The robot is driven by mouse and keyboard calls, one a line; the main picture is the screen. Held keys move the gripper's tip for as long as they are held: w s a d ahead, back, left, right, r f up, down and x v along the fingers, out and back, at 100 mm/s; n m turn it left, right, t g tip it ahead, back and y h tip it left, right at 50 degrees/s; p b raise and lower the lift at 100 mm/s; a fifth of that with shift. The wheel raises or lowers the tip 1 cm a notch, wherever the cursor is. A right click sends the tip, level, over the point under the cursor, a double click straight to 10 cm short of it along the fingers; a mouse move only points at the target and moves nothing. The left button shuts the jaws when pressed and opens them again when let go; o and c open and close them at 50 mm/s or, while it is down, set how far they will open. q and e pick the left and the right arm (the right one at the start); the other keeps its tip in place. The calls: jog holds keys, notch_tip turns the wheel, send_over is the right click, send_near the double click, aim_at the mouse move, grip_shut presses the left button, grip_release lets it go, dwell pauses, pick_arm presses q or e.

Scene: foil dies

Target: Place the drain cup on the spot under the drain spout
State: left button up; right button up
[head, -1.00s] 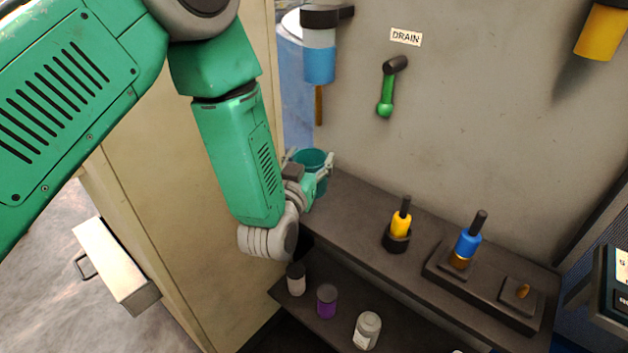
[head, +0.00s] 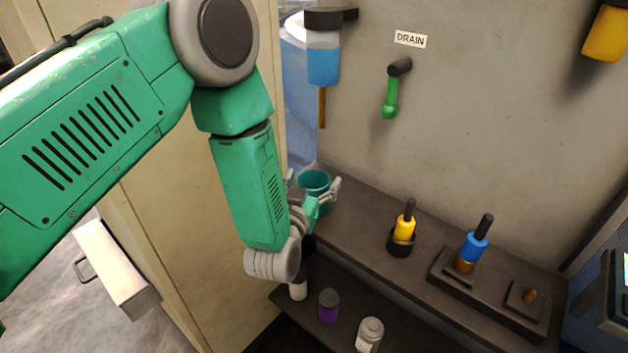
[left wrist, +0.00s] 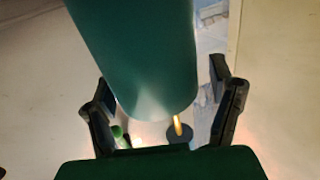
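The drain cup (head: 315,181), a teal open-topped cup, is upright at the left end of the dark ledge, below the brass drain spout (head: 322,108). Its base is hidden behind my gripper, so I cannot tell whether it touches the ledge. My left gripper (head: 314,184) has a finger on either side of the cup. In the left wrist view the cup (left wrist: 140,55) fills the space between the fingers (left wrist: 160,90). A gap shows between the cup and the right-hand finger, and the fingers are spread. My right gripper is not in view.
The ledge (head: 350,215) holds yellow and blue-handled tools (head: 474,246) to the right. Several bottles stand on the lower shelf (head: 405,338). A green drain lever (head: 390,98) hangs under the DRAIN sign (head: 411,40). A beige cabinet panel (head: 180,210) rises at left.

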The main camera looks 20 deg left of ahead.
pick_arm(q)
jog(key=shift+r, duration=0.15)
jog(key=s, duration=1.2)
jog(key=shift+d, duration=0.35)
jog(key=s+a+f+g, duration=0.3)
jog(key=s+f+g, duration=0.4)
jog(key=s+f, duration=0.2)
jog(key=s+a+f+m+g+h, duration=0.1)
jog(key=s+a+f+g, duration=0.2)
jog(key=s+f+g, duration=0.4)
notch_tip(320, 180, down, 4)
jog(key=shift+s+a+f, duration=0.15)
jog(key=shift+s+a, duration=0.2)
jog(key=shift+s, duration=0.7)
jog(key=shift+o, duration=0.7)
jog(key=s+a+f+g, duration=0.1)
jog(key=s+a+g, duration=0.1)
jog(key=s, duration=0.5)
jog(key=shift+g, duration=0.7)
